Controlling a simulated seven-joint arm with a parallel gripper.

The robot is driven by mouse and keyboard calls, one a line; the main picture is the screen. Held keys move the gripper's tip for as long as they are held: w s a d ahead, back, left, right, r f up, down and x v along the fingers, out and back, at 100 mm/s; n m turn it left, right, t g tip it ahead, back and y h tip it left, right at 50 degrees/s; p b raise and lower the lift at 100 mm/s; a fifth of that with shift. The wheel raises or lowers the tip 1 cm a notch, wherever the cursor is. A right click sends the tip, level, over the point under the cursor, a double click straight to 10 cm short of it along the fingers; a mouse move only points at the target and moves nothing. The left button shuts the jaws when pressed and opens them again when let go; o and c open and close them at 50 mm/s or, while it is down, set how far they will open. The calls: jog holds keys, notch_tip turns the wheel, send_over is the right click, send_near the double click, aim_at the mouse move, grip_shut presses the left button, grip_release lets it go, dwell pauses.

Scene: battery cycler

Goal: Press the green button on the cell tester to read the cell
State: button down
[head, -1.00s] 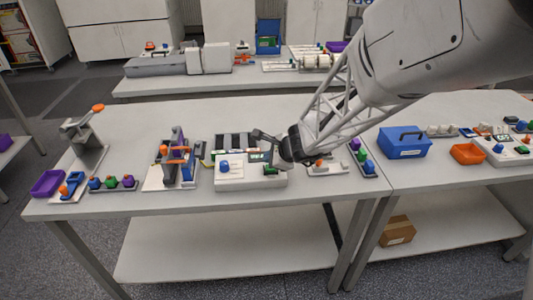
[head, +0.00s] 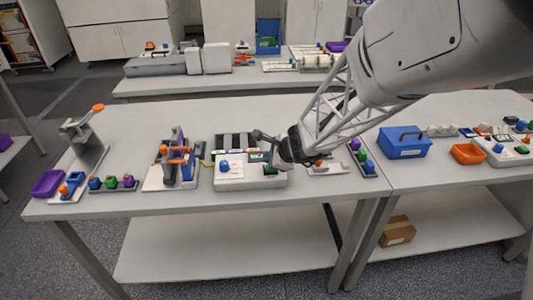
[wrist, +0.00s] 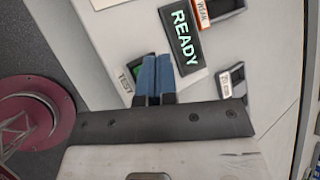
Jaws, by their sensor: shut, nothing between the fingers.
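The cell tester is a white box (head: 240,183) near the front edge of the table in the head view. Its lit display reads READY in the wrist view (wrist: 181,38). The green button (wrist: 136,73) beside the TEST label (wrist: 126,87) is partly hidden behind my fingers. My gripper (wrist: 157,62) is shut and empty, its blue fingertips over the tester's face right beside the button. I cannot tell whether they touch it. In the head view my gripper is over the right part of the tester.
A blue knob (head: 223,167) stands on the tester's left part. An orange-edged slot marked WEAK (wrist: 217,12) and a grey labelled slot (wrist: 231,82) lie near the display. An orange-and-purple fixture (head: 174,160) stands to the left. A blue box (head: 404,143) stands to the right.

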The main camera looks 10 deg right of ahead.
jog(key=shift+f, duration=0.85)
dwell(1.3)
jog(key=shift+r, duration=0.9)
jog(key=shift+r, duration=2.55)
jog(key=shift+s, duration=0.1)
